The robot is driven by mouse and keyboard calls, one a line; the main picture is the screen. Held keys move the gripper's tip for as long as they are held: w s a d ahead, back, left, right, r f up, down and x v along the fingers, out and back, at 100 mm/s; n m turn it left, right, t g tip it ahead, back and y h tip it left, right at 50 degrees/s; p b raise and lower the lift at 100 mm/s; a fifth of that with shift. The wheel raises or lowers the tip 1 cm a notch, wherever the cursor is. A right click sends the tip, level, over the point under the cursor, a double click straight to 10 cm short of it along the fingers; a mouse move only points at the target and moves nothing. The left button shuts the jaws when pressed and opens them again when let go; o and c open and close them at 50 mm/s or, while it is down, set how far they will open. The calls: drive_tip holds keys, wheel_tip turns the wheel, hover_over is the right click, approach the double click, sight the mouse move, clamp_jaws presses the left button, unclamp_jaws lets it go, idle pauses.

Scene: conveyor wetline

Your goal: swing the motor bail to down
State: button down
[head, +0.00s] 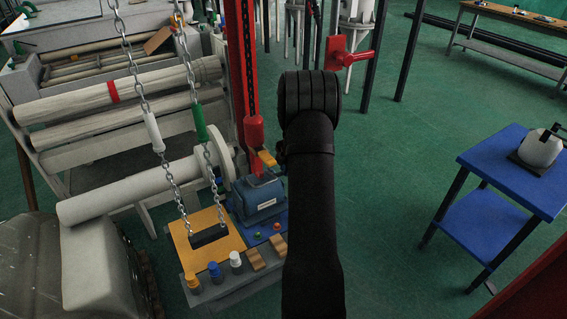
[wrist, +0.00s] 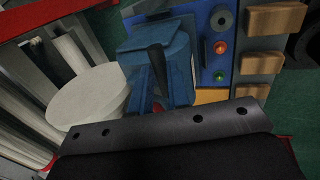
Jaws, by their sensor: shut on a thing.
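The blue motor (head: 260,198) sits on the blue end of a bench, left of my arm in the head view. In the wrist view the motor (wrist: 160,58) lies just beyond my gripper (wrist: 160,110). A narrow dark piece (wrist: 158,62), which looks like the motor bail, runs from the motor's top toward my gripper, with a bit of red beside it. My gripper is shut on what appears to be this bail. The dark gripper body hides the fingertips and the grip, and my arm covers them in the head view. The bail's exact angle cannot be told.
A red post (head: 240,75) with a chain stands above the motor. Buttons and wooden blocks (head: 257,259) lie close in front. A white roller (head: 140,185) is at left.

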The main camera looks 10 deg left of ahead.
drive_tip(key=shift+s+d+f, duration=0.3)
drive_tip(key=shift+s+f, duration=0.05)
drive_tip(key=shift+f, duration=0.05)
drive_tip(key=c, duration=1.4)
unclamp_jaws()
drive_tip(key=shift+o, duration=0.2)
drive_tip(key=shift+w, duration=0.1)
drive_tip(key=v, duration=1.7)
drive_tip(key=shift+r, duration=0.25)
drive_tip(key=shift+f, duration=0.1)
